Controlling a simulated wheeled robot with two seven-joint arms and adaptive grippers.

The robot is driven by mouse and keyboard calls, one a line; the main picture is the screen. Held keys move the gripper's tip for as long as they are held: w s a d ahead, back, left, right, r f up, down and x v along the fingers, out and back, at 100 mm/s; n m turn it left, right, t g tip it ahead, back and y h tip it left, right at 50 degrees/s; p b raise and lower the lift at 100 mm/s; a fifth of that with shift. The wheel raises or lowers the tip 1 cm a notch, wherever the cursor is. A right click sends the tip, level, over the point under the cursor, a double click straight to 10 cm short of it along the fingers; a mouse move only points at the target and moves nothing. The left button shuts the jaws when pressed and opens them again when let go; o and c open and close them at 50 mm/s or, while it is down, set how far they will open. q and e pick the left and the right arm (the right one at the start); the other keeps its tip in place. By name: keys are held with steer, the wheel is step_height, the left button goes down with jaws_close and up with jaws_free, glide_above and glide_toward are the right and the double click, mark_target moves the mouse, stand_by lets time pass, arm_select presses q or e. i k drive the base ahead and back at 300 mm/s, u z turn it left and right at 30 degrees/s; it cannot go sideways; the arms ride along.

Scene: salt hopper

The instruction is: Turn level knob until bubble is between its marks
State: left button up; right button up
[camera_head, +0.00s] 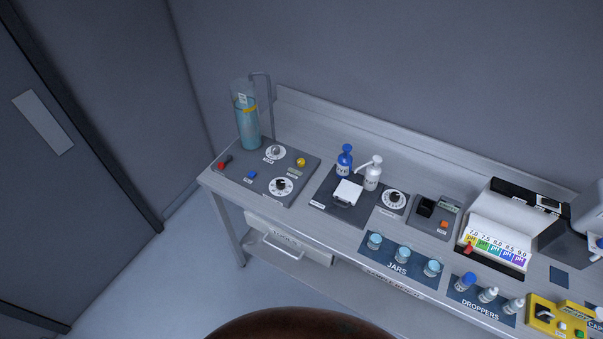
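A second dial (281,186) sits lower on the same panel. A third dial (394,199) is at the middle of the bench. Their labels are too small to read, so I cannot tell which is the level knob. I cannot make out a bubble or its marks. Neither of my grippers is in view.
The clear cylinder (247,118) of blue liquid stands at the bench's left end. A blue bottle (344,160) and a white pump bottle (373,174) stand behind the middle. Jars (403,253), droppers (488,294) and a pH chart (497,245) fill the right. Floor before the bench's left is clear.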

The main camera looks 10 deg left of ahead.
mark_target(300, 162)
steer(key=k, duration=0.15)
steer(key=u, duration=1.45)
steer(key=i, duration=1.1)
steer(key=z, duration=0.95)
